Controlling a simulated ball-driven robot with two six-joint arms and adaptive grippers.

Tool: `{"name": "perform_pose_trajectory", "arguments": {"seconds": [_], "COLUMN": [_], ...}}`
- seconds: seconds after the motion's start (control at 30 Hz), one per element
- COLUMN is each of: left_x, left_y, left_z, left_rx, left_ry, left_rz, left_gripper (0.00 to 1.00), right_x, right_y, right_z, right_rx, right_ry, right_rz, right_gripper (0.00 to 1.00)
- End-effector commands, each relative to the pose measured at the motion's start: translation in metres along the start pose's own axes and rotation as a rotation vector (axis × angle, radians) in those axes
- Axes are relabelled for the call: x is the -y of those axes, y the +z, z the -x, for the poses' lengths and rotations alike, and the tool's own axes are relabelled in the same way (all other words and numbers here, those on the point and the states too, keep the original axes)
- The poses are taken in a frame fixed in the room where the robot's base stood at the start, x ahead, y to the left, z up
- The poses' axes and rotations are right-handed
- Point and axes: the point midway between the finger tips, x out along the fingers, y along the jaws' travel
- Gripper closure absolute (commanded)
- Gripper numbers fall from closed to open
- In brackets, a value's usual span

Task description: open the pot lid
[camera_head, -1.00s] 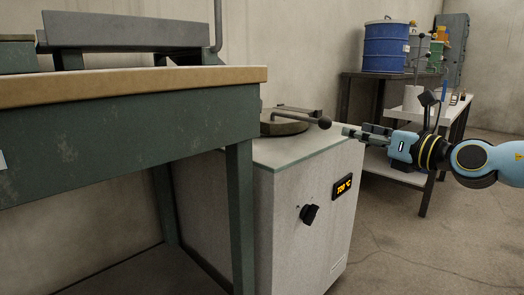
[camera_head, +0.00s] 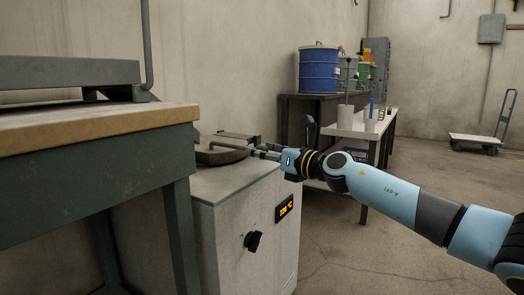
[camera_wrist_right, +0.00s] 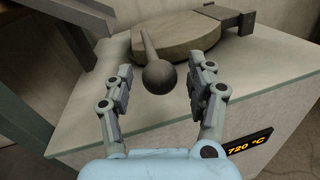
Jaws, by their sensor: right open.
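The pot lid (camera_head: 221,156) is a dark round plate on top of a light grey furnace cabinet (camera_head: 228,222). It also shows in the right wrist view (camera_wrist_right: 190,38), where its handle (camera_wrist_right: 149,45) ends in a dark ball knob (camera_wrist_right: 159,77). My right gripper (camera_head: 268,152) reaches in from the right at the height of the lid handle. In the right wrist view my right gripper (camera_wrist_right: 160,82) is open, with the ball knob in line between its two fingers and apart from both. The lid lies flat. My left gripper is not in view.
A green workbench (camera_head: 80,165) stands close on the left. The cabinet front has a dark knob (camera_head: 253,241) and a temperature display (camera_head: 286,208). A blue drum (camera_head: 319,69) stands on a dark table behind. A cart (camera_head: 474,139) is at the far right, with open floor before it.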

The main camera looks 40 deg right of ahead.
Motion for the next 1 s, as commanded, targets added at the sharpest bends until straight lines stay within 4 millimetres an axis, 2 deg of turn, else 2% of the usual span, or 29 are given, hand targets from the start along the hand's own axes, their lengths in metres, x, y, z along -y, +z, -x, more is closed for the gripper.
{"name": "perform_pose_trajectory", "arguments": {"seconds": [0.37, 0.77, 0.8, 1.0], "left_x": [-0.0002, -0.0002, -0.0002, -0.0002], "left_y": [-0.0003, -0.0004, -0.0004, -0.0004], "left_z": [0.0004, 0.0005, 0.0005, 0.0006], "left_rx": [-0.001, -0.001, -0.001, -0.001], "left_ry": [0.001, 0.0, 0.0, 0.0], "left_rz": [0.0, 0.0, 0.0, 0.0], "left_gripper": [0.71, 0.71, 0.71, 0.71], "right_x": [0.0, 0.0001, 0.0001, 0.0001], "right_y": [-0.0001, 0.0, 0.0, -0.0001], "right_z": [-0.006, -0.0057, -0.0057, -0.0057], "right_rx": [-0.001, 0.0, 0.0, -0.001], "right_ry": [0.0, -0.001, -0.001, -0.001], "right_rz": [0.0, 0.0, 0.0, 0.0], "right_gripper": [0.45, 0.97, 1.0, 1.0]}}
